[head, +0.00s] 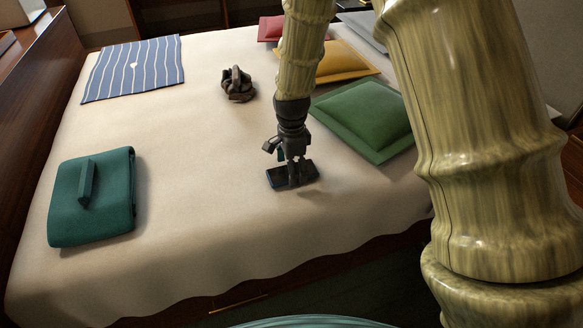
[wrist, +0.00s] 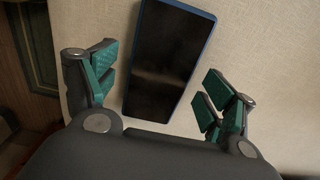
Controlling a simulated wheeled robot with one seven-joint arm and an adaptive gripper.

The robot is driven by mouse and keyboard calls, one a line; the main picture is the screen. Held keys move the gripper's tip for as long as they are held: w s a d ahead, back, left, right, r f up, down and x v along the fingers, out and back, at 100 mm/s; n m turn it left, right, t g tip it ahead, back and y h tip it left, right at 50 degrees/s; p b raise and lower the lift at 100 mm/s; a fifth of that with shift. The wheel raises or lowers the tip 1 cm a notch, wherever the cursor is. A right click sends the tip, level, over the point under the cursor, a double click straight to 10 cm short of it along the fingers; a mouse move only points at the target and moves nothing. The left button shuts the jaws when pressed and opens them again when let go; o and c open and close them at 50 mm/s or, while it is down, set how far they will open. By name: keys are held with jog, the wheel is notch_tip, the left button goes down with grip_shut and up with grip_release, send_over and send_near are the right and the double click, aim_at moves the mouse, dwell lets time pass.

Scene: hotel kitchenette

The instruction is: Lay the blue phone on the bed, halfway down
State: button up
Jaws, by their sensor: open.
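The blue phone (wrist: 165,62) lies flat on the bed (head: 200,215), its dark screen up and a blue edge showing. In the head view the phone (head: 278,178) is toward the near right part of the bed, partly hidden by my gripper (head: 290,168). In the wrist view my gripper (wrist: 158,100) is open, with its green-padded fingers apart on either side of the phone's near end. I see gaps between the fingers and the phone.
A folded teal cloth (head: 105,205) with a teal bar-shaped object on it lies at left. A striped blue cloth (head: 125,75) and a dark crumpled object (head: 238,85) lie farther back. Green (head: 365,115), yellow (head: 345,62) and red (head: 270,28) cushions line the right side. The middle is clear.

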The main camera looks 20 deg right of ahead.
notch_tip(320, 180, up, 12)
jog(key=p, duration=0.2)
jog(key=shift+p, duration=0.4)
jog(key=shift+r, duration=0.15)
